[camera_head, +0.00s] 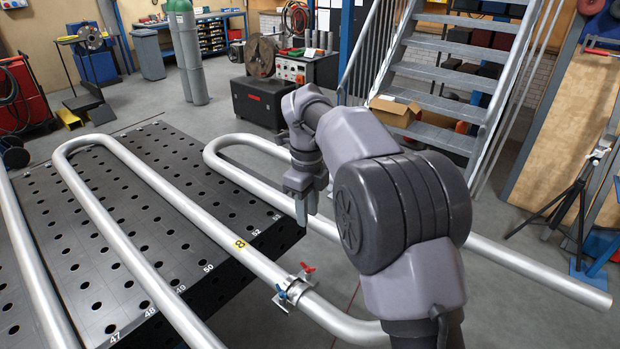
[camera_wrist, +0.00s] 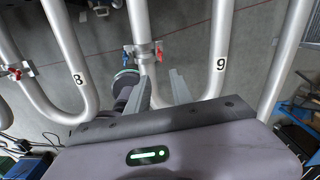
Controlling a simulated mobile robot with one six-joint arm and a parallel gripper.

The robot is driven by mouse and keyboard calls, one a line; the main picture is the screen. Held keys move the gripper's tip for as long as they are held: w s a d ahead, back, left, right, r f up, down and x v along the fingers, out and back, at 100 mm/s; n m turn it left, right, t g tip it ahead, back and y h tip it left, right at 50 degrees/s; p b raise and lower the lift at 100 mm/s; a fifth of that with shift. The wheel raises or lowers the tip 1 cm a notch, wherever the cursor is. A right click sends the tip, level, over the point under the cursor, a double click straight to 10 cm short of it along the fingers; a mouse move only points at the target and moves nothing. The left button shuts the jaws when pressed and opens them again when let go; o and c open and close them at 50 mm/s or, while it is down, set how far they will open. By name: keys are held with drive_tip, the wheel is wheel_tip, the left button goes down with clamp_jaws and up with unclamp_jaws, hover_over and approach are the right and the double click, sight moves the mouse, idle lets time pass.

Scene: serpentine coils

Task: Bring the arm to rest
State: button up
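My gripper (camera_head: 306,205) hangs fingers-down at the end of my bent arm in the head view. It is beside the silver serpentine coils, over the gap past the table's edge; its exact height is unclear. In the wrist view my gripper (camera_wrist: 161,84) shows two fingers apart with nothing held between them. The coil pipe marked 8 (camera_head: 190,205) runs across the perforated table. The wrist view shows the pipe marked 9 (camera_wrist: 219,60) to the right of the fingers.
The black perforated table (camera_head: 130,255) stands at left. A clamp with red and blue handles (camera_head: 293,286) sits on pipe 8. Another clamp (camera_wrist: 143,50) lies close beyond my fingers in the wrist view. Stairs (camera_head: 455,75) and a tripod (camera_head: 580,200) stand behind and right.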

drive_tip(key=s+d+r+n+t+y+b, duration=0.1)
drive_tip(key=s+d+r+n+b, duration=0.2)
drive_tip(key=s, duration=0.4)
drive_tip(key=s+d+r+n+t, duration=0.1)
drive_tip(key=s+d+n, duration=0.3)
drive_tip(key=s+n, duration=0.15)
drive_tip(key=s+d+r+n+t+y+b, duration=0.1)
drive_tip(key=s+d+r+n+t+b, duration=0.2)
drive_tip(key=s, duration=0.4)
drive_tip(key=s+d+f+n, duration=0.1)
drive_tip(key=s+f+n, duration=0.2)
drive_tip(key=s, duration=0.3)
drive_tip(key=s+d+f+n+b, duration=0.1)
drive_tip(key=s+f+n, duration=0.3)
drive_tip(key=s+n, duration=0.1)
drive_tip(key=shift+s+d+f+t, duration=0.25)
drive_tip(key=shift+s+f+t, duration=0.05)
drive_tip(key=shift+s+t, duration=0.1)
